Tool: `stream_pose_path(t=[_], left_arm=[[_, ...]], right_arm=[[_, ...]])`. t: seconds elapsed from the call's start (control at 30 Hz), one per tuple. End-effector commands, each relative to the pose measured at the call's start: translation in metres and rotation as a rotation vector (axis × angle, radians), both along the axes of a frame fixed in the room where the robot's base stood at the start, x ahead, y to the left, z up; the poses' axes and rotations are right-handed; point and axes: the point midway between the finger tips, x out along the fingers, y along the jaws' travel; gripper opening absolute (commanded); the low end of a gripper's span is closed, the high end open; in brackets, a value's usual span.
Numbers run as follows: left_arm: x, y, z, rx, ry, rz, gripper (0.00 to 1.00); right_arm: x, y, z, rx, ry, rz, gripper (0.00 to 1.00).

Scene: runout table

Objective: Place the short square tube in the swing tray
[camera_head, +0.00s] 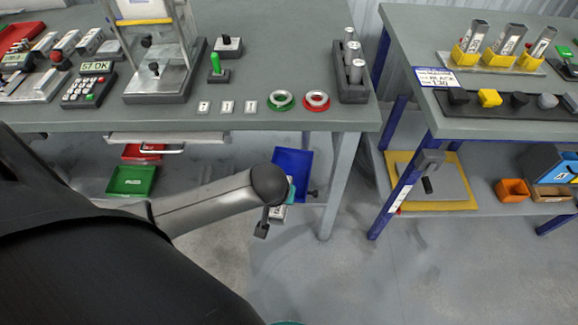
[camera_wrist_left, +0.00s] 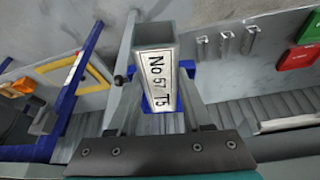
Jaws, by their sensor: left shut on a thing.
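The short square tube (camera_wrist_left: 154,45) is grey and hollow with an open square end. Its white label reads "No 57 T5" in the left wrist view. My left gripper (camera_wrist_left: 158,92) is shut on it, with a finger at each side. In the head view my left gripper (camera_head: 270,216) is below the table's front edge, mostly hidden behind my own arm, and only a bit of the tube (camera_head: 279,212) shows. A blue tray (camera_head: 293,162), apparently the swing tray, is just behind and above the gripper. In the left wrist view blue parts (camera_wrist_left: 187,68) show behind the tube. My right gripper is not in view.
The grey table (camera_head: 300,50) carries a keypad, a press-like stand, green and red rings and a rack of cylinders. Its leg (camera_head: 340,185) stands right of the blue tray. A green bin (camera_head: 131,181) is below. A second bench (camera_head: 490,130) is at right, with open floor between.

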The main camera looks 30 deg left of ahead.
Motion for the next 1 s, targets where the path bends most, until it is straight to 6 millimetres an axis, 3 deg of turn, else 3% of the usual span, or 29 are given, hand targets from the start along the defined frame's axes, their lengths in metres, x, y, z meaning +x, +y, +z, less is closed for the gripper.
stream_pose_path(t=[0.1, 0.4, 0.73, 0.9, 1.0], left_arm=[[0.028, 0.011, -0.001, 0.002, -0.004, 0.001, 0.00], [0.085, 0.033, -0.001, 0.002, -0.003, 0.001, 0.00], [0.111, 0.043, 0.000, 0.000, -0.002, 0.001, 0.00], [0.110, 0.043, -0.029, 0.000, 0.002, -0.001, 0.00], [0.110, 0.043, -0.036, 0.000, 0.001, -0.001, 0.00]], right_arm=[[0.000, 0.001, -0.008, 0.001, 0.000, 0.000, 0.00], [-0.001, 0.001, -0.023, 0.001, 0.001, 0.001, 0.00], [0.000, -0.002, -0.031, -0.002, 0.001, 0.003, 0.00], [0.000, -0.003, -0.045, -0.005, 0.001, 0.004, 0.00], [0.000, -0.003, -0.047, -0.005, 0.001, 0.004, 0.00]])
